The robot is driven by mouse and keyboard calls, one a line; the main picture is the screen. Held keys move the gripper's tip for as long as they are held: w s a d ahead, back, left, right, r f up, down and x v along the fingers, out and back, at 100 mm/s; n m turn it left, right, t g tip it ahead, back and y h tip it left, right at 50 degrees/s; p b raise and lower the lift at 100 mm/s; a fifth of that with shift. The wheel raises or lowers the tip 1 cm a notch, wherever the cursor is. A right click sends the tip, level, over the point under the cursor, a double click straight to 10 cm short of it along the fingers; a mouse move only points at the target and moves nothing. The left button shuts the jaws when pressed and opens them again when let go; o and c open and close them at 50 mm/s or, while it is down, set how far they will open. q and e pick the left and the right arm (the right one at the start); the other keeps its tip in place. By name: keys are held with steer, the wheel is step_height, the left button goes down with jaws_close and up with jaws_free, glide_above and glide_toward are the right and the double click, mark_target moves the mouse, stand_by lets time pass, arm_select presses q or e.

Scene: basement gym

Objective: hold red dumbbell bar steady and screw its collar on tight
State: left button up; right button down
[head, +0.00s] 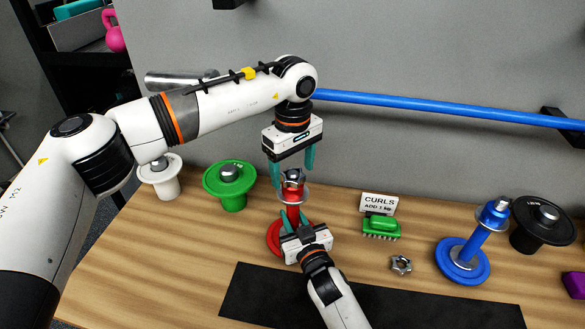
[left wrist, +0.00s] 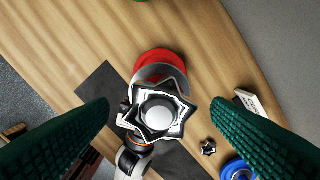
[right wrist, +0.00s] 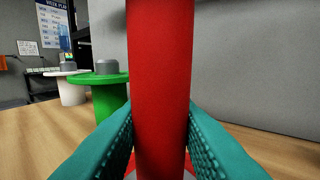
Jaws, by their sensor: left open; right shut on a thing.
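The red dumbbell bar (head: 293,214) stands upright on the bench, its red plate (head: 274,238) at the bottom. It fills the middle of the right wrist view (right wrist: 160,80). My right gripper (head: 288,225) is shut on the bar low down, a teal finger on each side. A silver star-shaped collar (left wrist: 157,112) sits at the bar's top around a pale round end; how far it is threaded I cannot tell. My left gripper (head: 292,168) points down above the bar, open, with its fingers apart on both sides of the collar and not touching it.
A green plate stand (head: 230,184) and a white one (head: 159,176) are at left. At right are a CURLS sign (head: 379,203), a green brush (head: 381,228), a loose star collar (head: 401,264), a blue dumbbell (head: 463,260) and a black plate (head: 541,225). A black mat (head: 440,306) lies in front.

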arm_select(q)
step_height(320, 180, up, 11)
steer(key=shift+r, duration=0.15)
arm_select(e)
steer(key=c, duration=1.1)
jaws_free()
steer(key=shift+o, duration=0.2)
steer(key=b+v, duration=0.2)
steer(key=v, duration=0.9)
steer(key=shift+a+f, duration=0.1)
steer(key=shift+f, duration=0.1)
steer(key=shift+s+d+r, duration=0.15)
steer(key=shift+s+d, duration=0.1)
steer(key=shift+s, duration=0.25)
arm_select(q)
step_height(320, 180, down, 2)
steer(key=shift+f, duration=0.2)
